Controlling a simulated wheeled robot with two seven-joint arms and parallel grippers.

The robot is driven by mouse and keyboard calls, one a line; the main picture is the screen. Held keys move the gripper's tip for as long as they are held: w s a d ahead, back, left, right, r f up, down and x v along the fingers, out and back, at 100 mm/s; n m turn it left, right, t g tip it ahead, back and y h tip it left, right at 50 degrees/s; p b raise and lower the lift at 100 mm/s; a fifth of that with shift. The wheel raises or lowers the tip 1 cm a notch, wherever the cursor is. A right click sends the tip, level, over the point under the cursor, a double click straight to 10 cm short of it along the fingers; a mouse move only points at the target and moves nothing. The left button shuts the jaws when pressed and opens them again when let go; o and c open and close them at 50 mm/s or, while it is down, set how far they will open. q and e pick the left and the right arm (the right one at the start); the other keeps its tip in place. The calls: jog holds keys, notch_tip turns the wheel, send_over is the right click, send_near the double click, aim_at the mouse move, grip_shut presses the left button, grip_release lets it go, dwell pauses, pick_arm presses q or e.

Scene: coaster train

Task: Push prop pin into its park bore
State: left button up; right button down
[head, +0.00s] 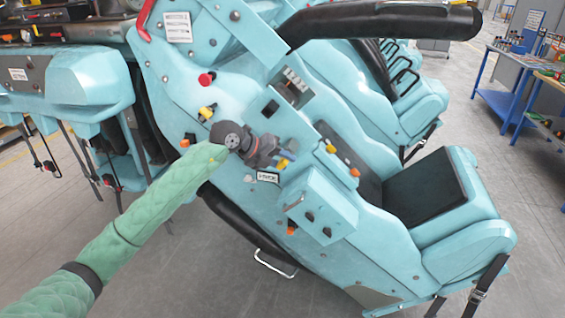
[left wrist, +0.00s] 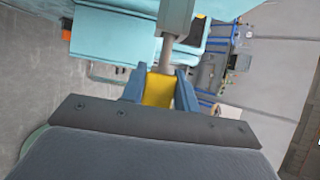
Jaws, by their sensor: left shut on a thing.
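My left arm comes in from the left in the head view. Its dark gripper (head: 279,158) is at the side of the teal coaster car (head: 235,185). In the left wrist view the gripper (left wrist: 158,88) is shut on a yellow grip (left wrist: 158,92), which I take to be the prop pin's. In the head view a little yellow (head: 283,163) shows at the fingertips. I cannot tell which hole is the park bore, nor how deep the shaft sits. My right gripper is not in view.
A red knob (head: 206,79) and another yellow part (head: 207,112) are on the car's side. A teal box (head: 318,208) juts out below right of the gripper. A black padded bar (head: 375,22) is above. Blue workbenches (head: 505,95) stand far right.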

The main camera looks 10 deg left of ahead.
pick_arm(q)
jog(key=shift+w, duration=1.35)
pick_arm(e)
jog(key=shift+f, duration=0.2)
pick_arm(q)
jog(key=o, duration=1.2)
jog(key=b+v, duration=0.3)
jog(key=v, duration=0.4)
jog(key=shift+s+a+r, duration=0.25)
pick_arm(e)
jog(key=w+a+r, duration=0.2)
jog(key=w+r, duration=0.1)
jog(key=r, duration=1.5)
